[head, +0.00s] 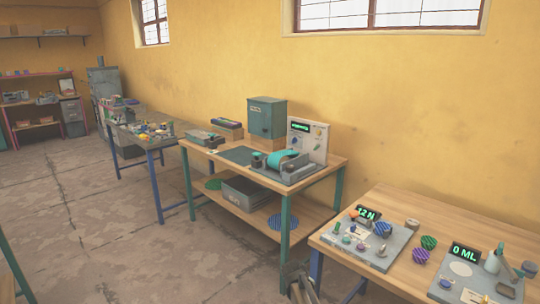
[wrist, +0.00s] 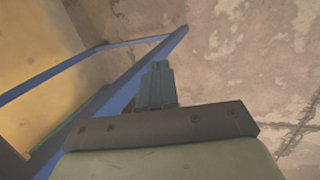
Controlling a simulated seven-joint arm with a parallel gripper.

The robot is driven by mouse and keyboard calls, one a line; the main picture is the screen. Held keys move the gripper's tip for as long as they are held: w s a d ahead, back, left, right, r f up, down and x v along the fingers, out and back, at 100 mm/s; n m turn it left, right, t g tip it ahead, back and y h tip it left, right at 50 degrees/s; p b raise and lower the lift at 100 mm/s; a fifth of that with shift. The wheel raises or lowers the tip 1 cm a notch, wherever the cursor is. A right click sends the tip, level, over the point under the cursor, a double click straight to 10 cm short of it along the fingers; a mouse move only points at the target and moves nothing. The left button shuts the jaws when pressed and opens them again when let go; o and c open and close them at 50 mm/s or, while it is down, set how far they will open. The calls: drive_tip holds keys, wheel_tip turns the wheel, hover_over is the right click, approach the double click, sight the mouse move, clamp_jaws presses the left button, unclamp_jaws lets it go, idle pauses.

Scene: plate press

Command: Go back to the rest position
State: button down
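My gripper (head: 300,285) shows at the bottom edge of the head view, low in front of the benches and left of the near bench. Most of my arm is out of the picture. In the wrist view, the gripper's fingers (wrist: 157,80) lie close together with no object seen between them, and they point down toward the floor. The gripper looks shut and empty.
The near bench (head: 410,205) stands close on the right with panels and displays reading 12 N and 0 ML. The middle bench (head: 325,171) carries a press-like device (head: 287,165). A blue bench leg (wrist: 150,68) passes close by the fingers in the wrist view. Open floor (head: 110,230) lies left.

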drive_tip(key=s+d+f+m+g, duration=0.2)
drive_tip(key=s+f, duration=0.8)
drive_tip(key=s, duration=0.2)
drive_tip(key=s+f+m+g+y, duration=0.1)
drive_tip(key=s+f, duration=0.3)
drive_tip(key=s, duration=0.8)
drive_tip(key=s+f+m+g+y, duration=0.1)
drive_tip(key=s+f+m+g, duration=0.2)
drive_tip(key=s, duration=1)
drive_tip(key=s+f+m+g+y, duration=0.1)
drive_tip(key=s+f, duration=0.5)
drive_tip(key=s, duration=0.6)
drive_tip(key=shift+s+d+m+g+y, duration=0.4)
drive_tip(key=shift+d+m+g, duration=0.1)
drive_tip(key=shift+g, duration=0.4)
